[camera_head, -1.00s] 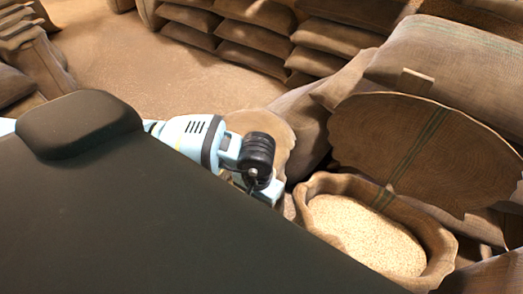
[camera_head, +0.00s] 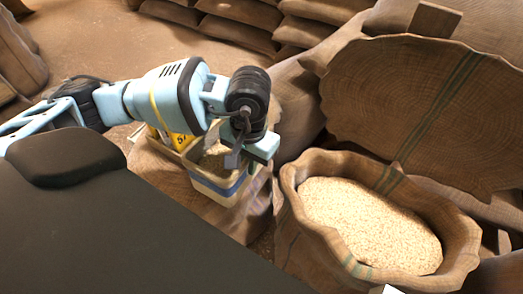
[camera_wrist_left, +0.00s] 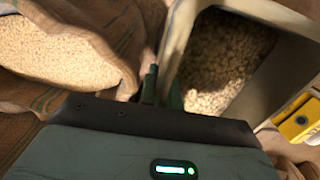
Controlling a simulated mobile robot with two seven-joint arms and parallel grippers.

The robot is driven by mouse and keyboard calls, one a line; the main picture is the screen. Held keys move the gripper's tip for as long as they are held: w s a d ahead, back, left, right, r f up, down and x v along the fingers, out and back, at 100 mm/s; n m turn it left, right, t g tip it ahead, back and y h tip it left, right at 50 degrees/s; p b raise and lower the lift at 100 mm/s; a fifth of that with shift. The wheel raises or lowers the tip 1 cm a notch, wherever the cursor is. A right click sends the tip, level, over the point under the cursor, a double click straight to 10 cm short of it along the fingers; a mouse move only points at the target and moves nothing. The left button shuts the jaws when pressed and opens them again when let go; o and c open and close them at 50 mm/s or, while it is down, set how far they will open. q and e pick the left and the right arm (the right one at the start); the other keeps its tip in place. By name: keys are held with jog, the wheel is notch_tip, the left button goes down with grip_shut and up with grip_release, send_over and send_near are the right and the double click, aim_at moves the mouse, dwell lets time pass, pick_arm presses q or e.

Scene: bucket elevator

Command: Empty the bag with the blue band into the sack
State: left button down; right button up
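The bag with the blue band (camera_head: 213,194) is a cream, open-topped bag of grain. It stands upright by the brown support, left of the sack, in the head view. The wrist view looks into the bag (camera_wrist_left: 290,22) and its grain. My left gripper (camera_head: 236,152) points down at the bag's rim on the sack side. In the wrist view its fingers (camera_wrist_left: 162,90) are close together with the bag's wall between them, seemingly shut on it. The open sack (camera_head: 292,187) holds pale grain and shows left in the wrist view (camera_wrist_left: 128,85).
A yellow-marked container (camera_head: 183,141) stands beside the bag. A large round woven flap or lid (camera_head: 390,105) rises behind the sack. Stacked full sacks (camera_head: 235,32) line the back. Open floor (camera_head: 85,45) lies at the upper left.

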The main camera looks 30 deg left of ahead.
pick_arm(q)
jog(key=shift+w+r+b, duration=0.25)
jog(key=shift+w+b, duration=0.65)
jog(key=shift+b, duration=0.15)
jog(key=shift+w+r+b, duration=0.4)
jog(key=shift+r+b, duration=0.15)
jog(key=shift+b, duration=0.1)
jog(key=shift+r, duration=0.1)
jog(key=r, duration=0.3)
jog(key=shift+w+r, duration=0.15)
jog(key=shift+w, duration=0.25)
jog(key=shift+d, duration=0.1)
